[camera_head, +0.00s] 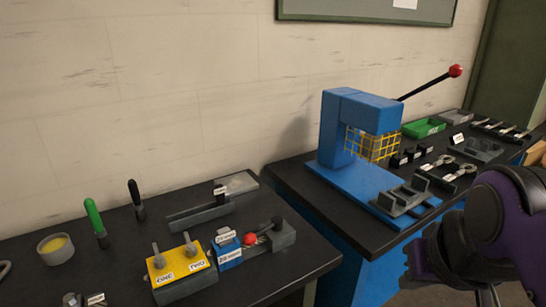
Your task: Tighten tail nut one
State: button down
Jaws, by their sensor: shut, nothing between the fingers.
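A yellow block (181,264) on a dark base stands at the front of the left bench. Two grey upright posts rise from its top. The left post (157,256) is behind a label that seems to read ONE, and the right post (187,243) is behind a label that seems to read TWO. I cannot make out a separate nut on either post, or how tight anything is. My purple and black arm shows at the lower right, well away from the block. My gripper's fingers cannot be seen in this view.
A blue block (228,252) and a red-knobbed fixture (284,236) stand right of the yellow block. Green- and black-handled tools (94,217) stand behind, beside a round tin (55,248). A blue lever press (361,112) with a yellow guard occupies the right bench.

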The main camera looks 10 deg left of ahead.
aim_at(159, 262)
jog(key=u, duration=1.6)
